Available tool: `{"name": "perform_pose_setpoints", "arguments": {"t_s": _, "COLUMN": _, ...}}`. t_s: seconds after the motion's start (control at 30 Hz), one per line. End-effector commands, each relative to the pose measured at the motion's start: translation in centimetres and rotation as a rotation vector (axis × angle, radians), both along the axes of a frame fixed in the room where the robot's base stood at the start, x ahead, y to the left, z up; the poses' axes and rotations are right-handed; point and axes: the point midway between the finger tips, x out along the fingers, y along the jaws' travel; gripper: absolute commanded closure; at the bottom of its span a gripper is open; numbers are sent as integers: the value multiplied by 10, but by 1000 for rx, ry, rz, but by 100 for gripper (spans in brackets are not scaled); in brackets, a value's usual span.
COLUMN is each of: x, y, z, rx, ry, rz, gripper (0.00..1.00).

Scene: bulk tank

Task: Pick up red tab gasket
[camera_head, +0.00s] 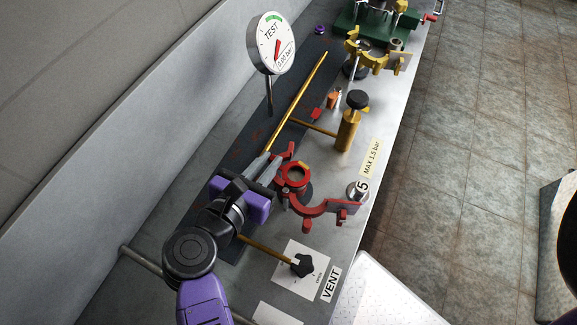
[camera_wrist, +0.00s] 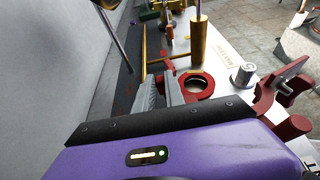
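A red ring with an upright tab, which looks like the red tab gasket (camera_head: 297,177), sits on the bench beside an open red clamp (camera_head: 315,207). In the wrist view the ring (camera_wrist: 199,84) lies just beyond and right of my fingers. Its tab rises on the left side, close to the fingertips. My gripper (camera_head: 270,158) reaches in from the lower left with its two grey fingers close together at the tab side. In the wrist view my gripper (camera_wrist: 160,78) hides part of that side. Whether the fingers touch or hold the tab is unclear.
A round TEST gauge (camera_head: 271,43) stands on a stem at the wall side. A yellow valve with a black knob (camera_head: 348,123) stands beyond the ring. A black VENT knob (camera_head: 303,265) is nearer. A smaller red piece (camera_head: 316,114) lies farther back. The bench's right edge is close.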

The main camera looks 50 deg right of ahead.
Motion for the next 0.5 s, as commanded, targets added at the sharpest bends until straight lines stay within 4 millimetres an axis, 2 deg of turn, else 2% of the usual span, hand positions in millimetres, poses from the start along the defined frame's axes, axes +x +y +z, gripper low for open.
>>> {"name": "perform_pose_setpoints", "arguments": {"t_s": 0.37, "x": 0, "y": 0, "z": 1, "rx": 0, "ry": 0, "rz": 0, "gripper": 100}}
{"name": "perform_pose_setpoints", "arguments": {"t_s": 0.5, "x": 0, "y": 1, "z": 12, "rx": 2, "ry": -3, "rz": -2, "gripper": 100}}
